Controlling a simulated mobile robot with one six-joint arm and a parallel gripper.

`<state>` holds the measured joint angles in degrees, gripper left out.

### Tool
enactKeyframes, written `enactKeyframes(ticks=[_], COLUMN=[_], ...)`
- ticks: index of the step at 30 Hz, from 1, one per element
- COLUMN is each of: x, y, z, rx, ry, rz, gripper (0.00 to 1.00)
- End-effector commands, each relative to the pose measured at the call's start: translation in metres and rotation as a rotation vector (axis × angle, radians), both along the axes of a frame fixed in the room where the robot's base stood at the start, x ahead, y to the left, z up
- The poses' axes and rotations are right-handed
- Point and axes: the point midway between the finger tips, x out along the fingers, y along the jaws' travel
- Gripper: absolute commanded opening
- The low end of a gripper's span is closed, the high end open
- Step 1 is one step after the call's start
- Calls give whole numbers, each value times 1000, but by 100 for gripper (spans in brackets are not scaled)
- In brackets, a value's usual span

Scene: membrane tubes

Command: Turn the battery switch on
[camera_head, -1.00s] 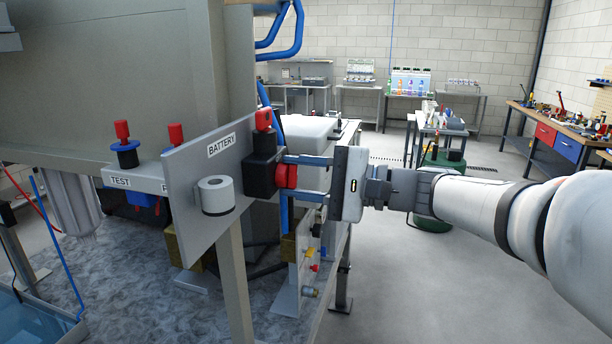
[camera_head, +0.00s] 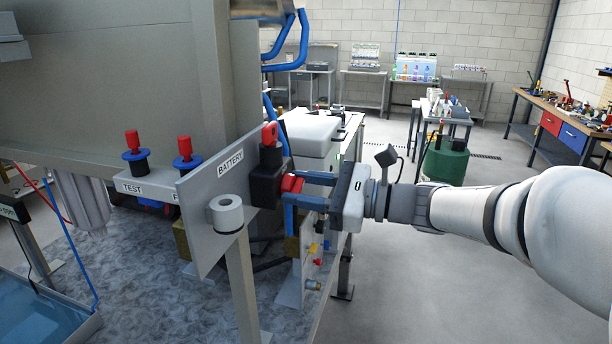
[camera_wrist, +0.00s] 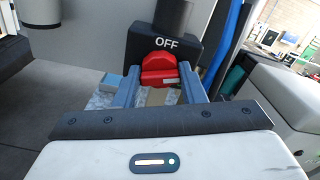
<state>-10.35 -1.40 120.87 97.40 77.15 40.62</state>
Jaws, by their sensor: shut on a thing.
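The battery switch is a black box (camera_head: 268,185) on the grey panel marked BATTERY (camera_head: 215,205), with a red knob (camera_head: 291,184) on its side. In the wrist view the black housing (camera_wrist: 150,46) reads OFF above the red knob (camera_wrist: 159,70). My gripper (camera_head: 290,190) reaches in from the right with its blue-grey fingers on either side of the knob, shut on it. In the wrist view its fingertips (camera_wrist: 159,82) flank the knob's lower part. The exact contact is partly hidden.
A white roll (camera_head: 226,214) sticks out of the panel. Two red-topped blue valves (camera_head: 134,148) stand behind it on the TEST bracket (camera_head: 150,188). Open floor (camera_head: 440,270) lies to the right.

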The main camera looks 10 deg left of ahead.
Motion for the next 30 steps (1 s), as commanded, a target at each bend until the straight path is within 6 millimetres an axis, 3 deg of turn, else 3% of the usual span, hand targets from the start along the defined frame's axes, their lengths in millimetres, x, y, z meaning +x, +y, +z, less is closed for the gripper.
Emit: enactKeyframes(ticks=[12, 30], x=[0, 0], y=[0, 0], z=[1, -1], rx=[20, 27], ry=[272, 350], rz=[1, 1], gripper=[14, 14])
